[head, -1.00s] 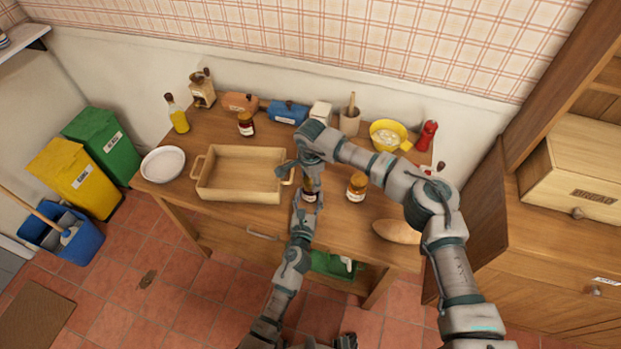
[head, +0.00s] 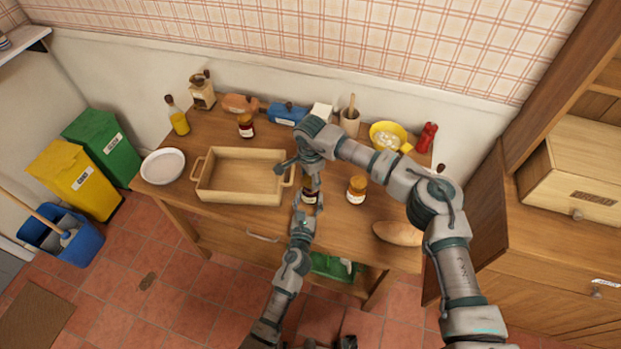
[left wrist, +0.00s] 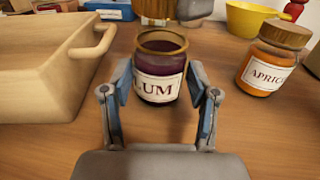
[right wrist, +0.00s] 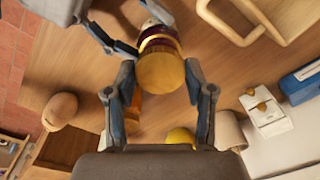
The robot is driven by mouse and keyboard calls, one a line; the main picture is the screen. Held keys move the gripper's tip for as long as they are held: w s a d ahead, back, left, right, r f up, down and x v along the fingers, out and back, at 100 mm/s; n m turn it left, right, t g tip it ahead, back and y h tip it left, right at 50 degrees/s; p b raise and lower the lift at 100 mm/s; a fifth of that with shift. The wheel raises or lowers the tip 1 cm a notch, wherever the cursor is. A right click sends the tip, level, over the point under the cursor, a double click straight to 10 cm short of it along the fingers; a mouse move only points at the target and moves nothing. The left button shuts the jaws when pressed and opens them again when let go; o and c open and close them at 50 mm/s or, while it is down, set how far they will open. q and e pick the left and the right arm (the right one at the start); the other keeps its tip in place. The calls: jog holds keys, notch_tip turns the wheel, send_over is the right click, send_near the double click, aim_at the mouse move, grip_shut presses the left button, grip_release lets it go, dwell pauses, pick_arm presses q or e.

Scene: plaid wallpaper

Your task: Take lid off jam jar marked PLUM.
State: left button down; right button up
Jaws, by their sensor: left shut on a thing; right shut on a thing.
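In the head view the jar (head: 309,197) is partly hidden by my arms. My right gripper (right wrist: 160,78) is shut on the round golden lid (right wrist: 161,73) and holds it above the jar. The lid's ridged side (left wrist: 158,10) shows at the top of the left wrist view, apart from the jar's rim. My right gripper (head: 311,176) points down over the jar in the head view.
An apricot jar (head: 356,189) stands close on the right, a wooden tray (head: 240,198) on the left. Another dark jar (head: 245,125) is behind. A loaf (head: 397,232) lies at the front right. Some table is free between the apricot jar and the loaf.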

aim_at(311, 181)
dwell(0.3)
jog(key=shift+s+r, duration=0.15)
jog(key=shift+r, duration=1.9)
pick_arm(q)
jog(key=shift+c, duration=1.1)
grip_release()
jog(key=shift+s, duration=0.1)
